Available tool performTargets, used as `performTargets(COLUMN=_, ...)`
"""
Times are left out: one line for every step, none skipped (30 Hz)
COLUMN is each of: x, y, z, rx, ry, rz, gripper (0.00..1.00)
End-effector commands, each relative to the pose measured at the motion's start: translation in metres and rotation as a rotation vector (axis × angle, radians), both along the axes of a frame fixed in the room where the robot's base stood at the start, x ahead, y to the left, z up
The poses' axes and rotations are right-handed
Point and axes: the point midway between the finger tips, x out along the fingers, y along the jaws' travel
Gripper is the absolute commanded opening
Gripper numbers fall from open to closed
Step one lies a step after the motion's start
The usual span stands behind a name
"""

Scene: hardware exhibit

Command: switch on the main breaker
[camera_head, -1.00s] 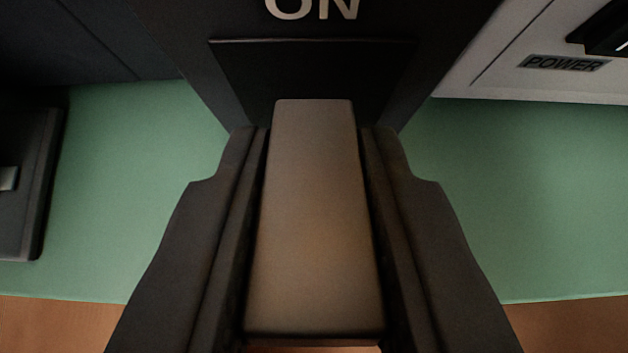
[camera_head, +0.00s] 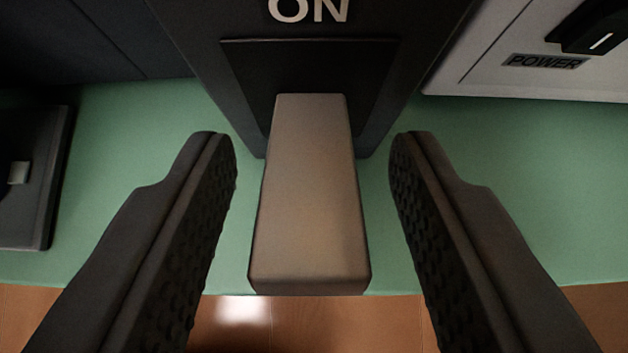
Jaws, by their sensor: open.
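The main breaker (camera_head: 232,100) is a dark housing at the top centre, with the white word ON near the upper edge of the picture. Its lever (camera_head: 310,200) is a grey-beige block that sticks out from a dark recess towards me, below the ON mark. My gripper (camera_head: 313,150) is open, with one finger on each side of the lever. A clear gap shows between each ridged finger pad and the lever, so neither finger touches it. Any OFF mark is out of view.
A white box labelled POWER (camera_head: 545,62) with a black switch stands at the upper right. A dark panel with a small light switch (camera_head: 18,172) is at the left edge. The green surface (camera_head: 110,200) is bare around the breaker, and a brown tiled floor (camera_head: 330,325) shows below.

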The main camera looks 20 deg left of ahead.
Motion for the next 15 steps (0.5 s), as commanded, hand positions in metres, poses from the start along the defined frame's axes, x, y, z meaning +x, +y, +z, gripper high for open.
performTargets(x=-0.005, y=-0.003, z=0.005, rx=-0.001, ry=-0.002, rz=-0.001, gripper=0.44)
performTargets(x=-0.009, y=-0.004, z=0.009, rx=-0.002, ry=-0.003, rz=-0.002, gripper=0.44)
performTargets(x=-0.015, y=-0.006, z=0.013, rx=-0.001, ry=-0.003, rz=-0.001, gripper=0.44)
performTargets(x=-0.019, y=-0.008, z=0.016, rx=0.000, ry=-0.002, rz=-0.002, gripper=0.44)
performTargets(x=-0.023, y=-0.010, z=0.020, rx=-0.001, ry=-0.003, rz=-0.002, gripper=0.44)
performTargets(x=-0.029, y=-0.012, z=0.025, rx=-0.002, ry=-0.003, rz=-0.002, gripper=0.44)
performTargets(x=-0.033, y=-0.014, z=0.029, rx=-0.001, ry=-0.003, rz=-0.001, gripper=0.44)
performTargets(x=-0.037, y=-0.016, z=0.032, rx=-0.002, ry=-0.003, rz=-0.002, gripper=0.44)
performTargets(x=-0.043, y=-0.019, z=0.038, rx=-0.001, ry=-0.004, rz=-0.002, gripper=0.44)
performTargets(x=-0.048, y=-0.020, z=0.042, rx=-0.002, ry=-0.003, rz=-0.002, gripper=0.44)
performTargets(x=-0.052, y=-0.022, z=0.045, rx=-0.001, ry=-0.003, rz=-0.001, gripper=0.44)
performTargets(x=-0.058, y=-0.024, z=0.050, rx=-0.002, ry=-0.003, rz=-0.002, gripper=0.44)
performTargets(x=-0.062, y=-0.026, z=0.054, rx=-0.001, ry=-0.004, rz=-0.002, gripper=0.44)
performTargets(x=-0.066, y=-0.028, z=0.058, rx=-0.001, ry=-0.004, rz=-0.002, gripper=0.44)
performTargets(x=-0.072, y=-0.030, z=0.063, rx=-0.002, ry=-0.003, rz=-0.002, gripper=0.44)
